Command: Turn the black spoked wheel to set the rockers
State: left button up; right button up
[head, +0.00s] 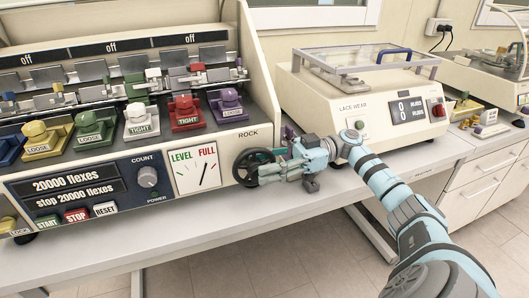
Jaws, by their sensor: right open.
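The black spoked wheel (252,168) is on the lower right end of the large flexing machine (247,95), below the word ROCK. My right gripper (264,174) reaches in from the right, with its fingertips at the wheel's right side and overlapping it in the picture. Its fingers are open. I cannot tell whether they touch the rim. The rockers carry clamp blocks labelled LOOSE or TIGHT, among them a white one (141,119), a red one (186,113) and a purple one (230,103). The LEVEL/FULL dial (196,168) is left of the wheel. My left gripper is out of view.
A lace wear machine (365,100) stands on the bench behind my right arm. The panel left of the dial has a COUNT knob (147,177) and START, STOP and RESET buttons (76,215). The bench's front strip (180,228) is clear.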

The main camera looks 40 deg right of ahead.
aim_at(254, 165)
jog(key=shift+x, duration=1.15)
jog(key=shift+s+d, duration=0.1)
jog(key=shift+d, duration=0.05)
jog(key=c, duration=0.5)
jog(key=shift+w+f, duration=0.15)
jog(key=shift+w, duration=0.05)
jog(key=c, duration=0.5)
jog(key=shift+g+h+p, duration=0.3)
jog(key=shift+p, duration=0.75)
jog(key=g+h+p, duration=0.1)
jog(key=h+p, duration=0.1)
jog(key=p, duration=0.3)
jog(key=h+p, duration=0.3)
jog(key=p, duration=0.2)
jog(key=a+g+h+p, duration=0.1)
jog(key=h+p, duration=0.1)
jog(key=p, duration=0.3)
jog(key=shift+w+g+h+p, duration=0.1)
jog(key=shift+g+h+p, duration=0.2)
jog(key=shift+p, duration=0.1)
jog(key=shift+f+h+p, duration=0.2)
jog(key=shift+h+p, duration=0.4)
jog(key=shift+p, duration=0.3)
